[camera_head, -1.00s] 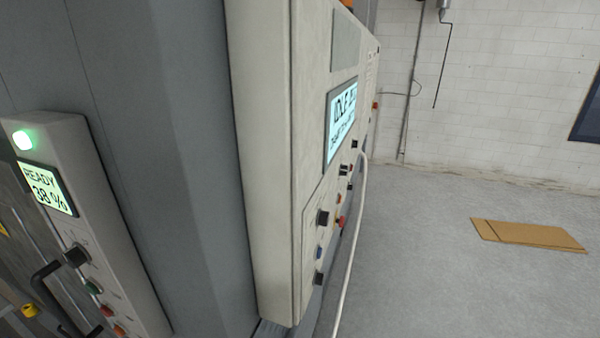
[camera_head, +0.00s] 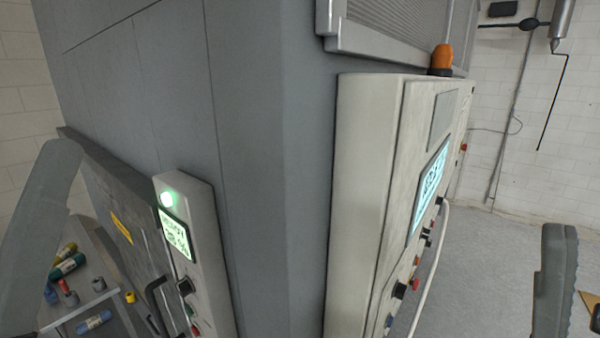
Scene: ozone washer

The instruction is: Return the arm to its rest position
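The grey washer cabinet (camera_head: 210,130) fills the middle between the two links.
A narrow control panel (camera_head: 206,260) with a lit green lamp and screen stands left of centre, beside a black handle (camera_head: 158,300). A larger cream control box (camera_head: 362,200) juts out right of centre. A shelf (camera_head: 80,312) holds several coloured cylinders.

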